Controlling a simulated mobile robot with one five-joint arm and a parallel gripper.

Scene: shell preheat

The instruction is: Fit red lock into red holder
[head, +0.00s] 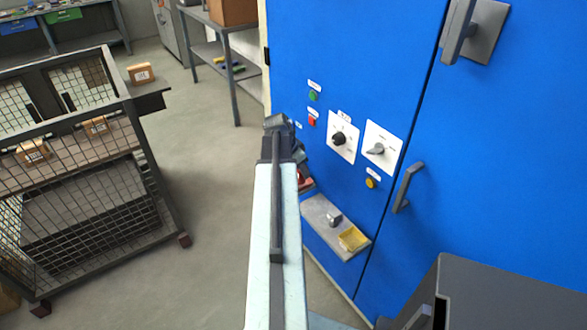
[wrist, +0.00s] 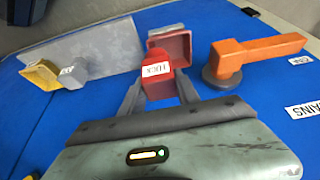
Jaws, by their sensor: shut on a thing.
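My gripper (wrist: 158,92) is shut on the red lock (wrist: 158,88), a red block with a white label, held between its two fingers in the wrist view. The red holder (wrist: 183,46), an open red box shape, shows just beyond and to the right of the lock. The lock overlaps its near side, so I cannot tell if they touch. In the head view my arm hides most of the gripper, and a small red part (head: 305,182) shows beside its tip, in front of the blue cabinet; I cannot tell whether it is lock or holder.
A grey shelf (head: 317,210) on the blue cabinet (head: 310,50) bears a yellow tray (head: 353,239) and a grey block (head: 334,219). An orange handle (wrist: 262,50) stands out right of the holder. A mesh cart (head: 150,165) stands left, with clear floor (head: 215,200) between.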

